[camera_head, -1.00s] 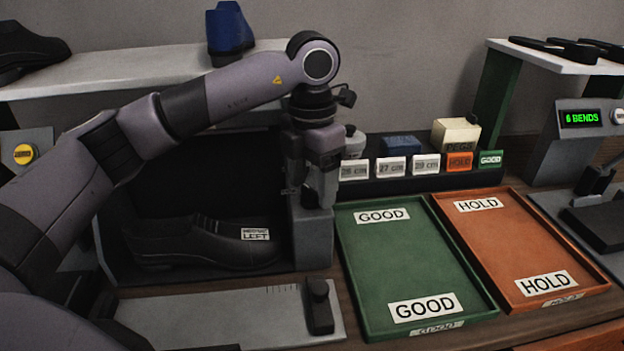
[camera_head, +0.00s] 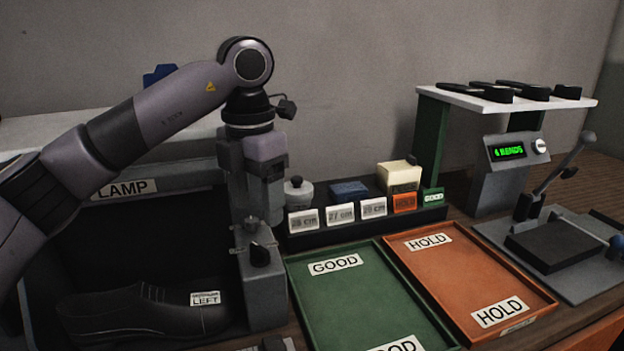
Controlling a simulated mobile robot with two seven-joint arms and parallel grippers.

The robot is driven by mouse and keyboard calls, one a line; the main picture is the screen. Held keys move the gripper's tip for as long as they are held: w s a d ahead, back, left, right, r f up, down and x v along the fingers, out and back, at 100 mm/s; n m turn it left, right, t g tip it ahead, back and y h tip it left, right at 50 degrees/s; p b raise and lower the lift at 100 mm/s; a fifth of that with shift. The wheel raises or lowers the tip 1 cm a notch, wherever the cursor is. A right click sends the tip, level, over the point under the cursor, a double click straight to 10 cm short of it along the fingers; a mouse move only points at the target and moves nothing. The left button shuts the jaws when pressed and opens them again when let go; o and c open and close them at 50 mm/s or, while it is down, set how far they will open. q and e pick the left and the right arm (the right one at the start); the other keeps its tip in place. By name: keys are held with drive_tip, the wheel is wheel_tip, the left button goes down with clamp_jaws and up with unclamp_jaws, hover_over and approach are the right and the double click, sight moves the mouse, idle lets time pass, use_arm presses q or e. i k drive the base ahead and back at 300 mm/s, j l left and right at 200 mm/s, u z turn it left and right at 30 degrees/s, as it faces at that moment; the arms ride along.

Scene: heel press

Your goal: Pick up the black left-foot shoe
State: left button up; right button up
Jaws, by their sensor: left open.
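The black left-foot shoe (camera_head: 150,312) lies on its sole in the dark lamp box (camera_head: 150,235) at the lower left, with a white tag reading LEFT on its right part. My left gripper (camera_head: 262,245) points down at the right side of the box, up and to the right of the shoe and apart from it. It is open and holds nothing. Its fingertips are small and dark against the grey post of the box, so their exact place is hard to see.
A green GOOD tray (camera_head: 365,300) and an orange HOLD tray (camera_head: 470,275) lie right of the box. Behind them stands a black rack (camera_head: 370,224) with size tags. A bend tester (camera_head: 508,165) and a lever press (camera_head: 545,245) stand at the right. My left arm spans the box.

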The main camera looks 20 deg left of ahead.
sight(96, 321)
drive_tip(key=k, duration=1)
